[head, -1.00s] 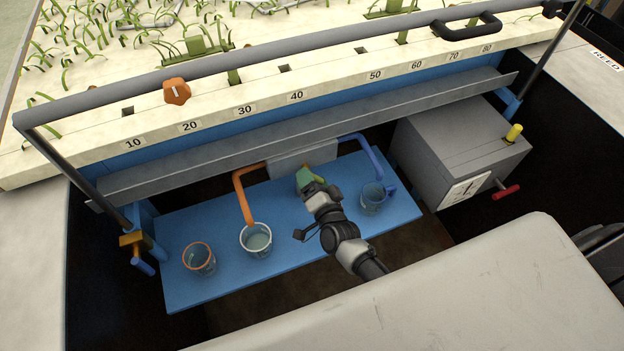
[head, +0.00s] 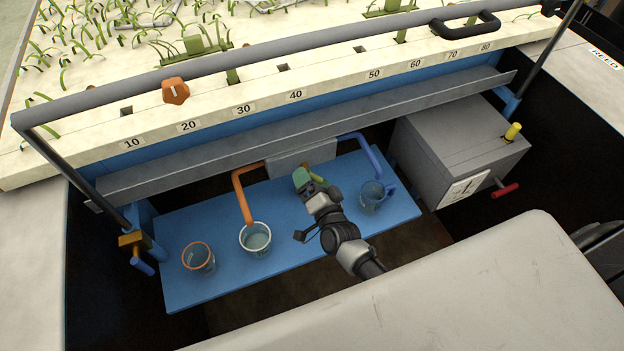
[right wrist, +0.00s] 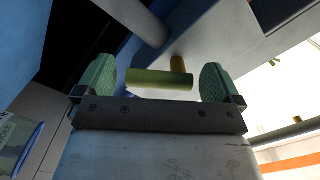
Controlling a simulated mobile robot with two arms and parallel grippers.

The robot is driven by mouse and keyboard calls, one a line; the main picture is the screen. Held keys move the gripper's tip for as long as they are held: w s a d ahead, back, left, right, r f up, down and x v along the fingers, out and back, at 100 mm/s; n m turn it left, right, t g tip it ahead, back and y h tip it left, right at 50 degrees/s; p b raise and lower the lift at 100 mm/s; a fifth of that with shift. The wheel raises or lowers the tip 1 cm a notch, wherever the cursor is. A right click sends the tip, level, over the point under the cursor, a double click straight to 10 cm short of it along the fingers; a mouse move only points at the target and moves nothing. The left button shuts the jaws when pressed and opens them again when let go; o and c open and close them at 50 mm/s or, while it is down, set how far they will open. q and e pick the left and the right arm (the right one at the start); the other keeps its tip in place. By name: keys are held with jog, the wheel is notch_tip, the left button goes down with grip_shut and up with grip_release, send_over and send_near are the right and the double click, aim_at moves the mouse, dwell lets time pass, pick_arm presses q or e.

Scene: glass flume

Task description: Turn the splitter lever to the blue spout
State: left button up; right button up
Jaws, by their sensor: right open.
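The grey splitter box (head: 300,158) sits under the long grey channel. The orange spout (head: 240,192) leaves its left side and ends over a beaker (head: 255,238). My right gripper (head: 309,180) is open in front of the box. In the right wrist view the yellow-green lever (right wrist: 150,80) lies across the space between the green fingers, its post (right wrist: 179,65) near the right finger. I cannot tell whether either finger touches it. My left gripper is out of view.
An orange-rimmed beaker (head: 199,258) stands left on the blue shelf (head: 205,223). A grey box (head: 455,150) with a yellow knob and red handle stands at the right. A white surface (head: 480,290) fills the lower right. The channel (head: 300,132) overhangs the splitter.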

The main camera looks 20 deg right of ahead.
jog(key=s, duration=1)
jog(key=shift+s+d+b, duration=0.15)
jog(key=shift+s+b, duration=0.05)
jog(key=shift+b, duration=0.25)
